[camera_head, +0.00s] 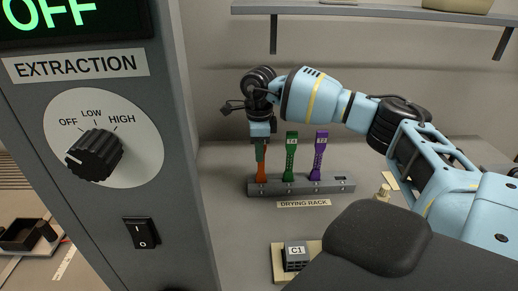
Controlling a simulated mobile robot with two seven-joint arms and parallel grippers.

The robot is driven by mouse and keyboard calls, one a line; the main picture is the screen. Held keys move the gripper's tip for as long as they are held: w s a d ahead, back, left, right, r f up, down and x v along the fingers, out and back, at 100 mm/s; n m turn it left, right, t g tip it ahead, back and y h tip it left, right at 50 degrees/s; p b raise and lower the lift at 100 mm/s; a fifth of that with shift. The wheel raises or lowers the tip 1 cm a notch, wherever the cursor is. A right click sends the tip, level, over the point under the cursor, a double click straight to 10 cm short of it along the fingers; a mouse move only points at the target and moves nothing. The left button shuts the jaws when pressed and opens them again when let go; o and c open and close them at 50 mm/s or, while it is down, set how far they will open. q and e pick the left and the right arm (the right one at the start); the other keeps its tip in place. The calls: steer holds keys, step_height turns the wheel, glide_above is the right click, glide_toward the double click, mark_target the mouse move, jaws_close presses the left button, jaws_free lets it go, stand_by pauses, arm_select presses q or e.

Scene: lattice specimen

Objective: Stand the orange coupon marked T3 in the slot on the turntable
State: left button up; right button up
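The orange coupon (261,171) stands at the left end of the grey drying rack (334,186). Its upper part and any mark on it are hidden by my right gripper. My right gripper (261,146) points down over the top of this coupon, with its fingers at the coupon's upper end. I cannot tell whether they are closed on it. My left gripper is not in view. No turntable or slot on one shows in this view.
A green coupon (290,160) and a purple coupon (319,158) stand in the rack just right of the orange one. A grey block marked C1 (295,256) sits nearer. The grey extraction panel (170,220) rises at left. A shelf (350,11) hangs above.

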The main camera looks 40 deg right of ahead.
steer(key=shift+o, duration=1.3)
steer(key=shift+r, duration=0.1)
step_height(320, 180, up, 12)
steer(key=shift+r, duration=0.1)
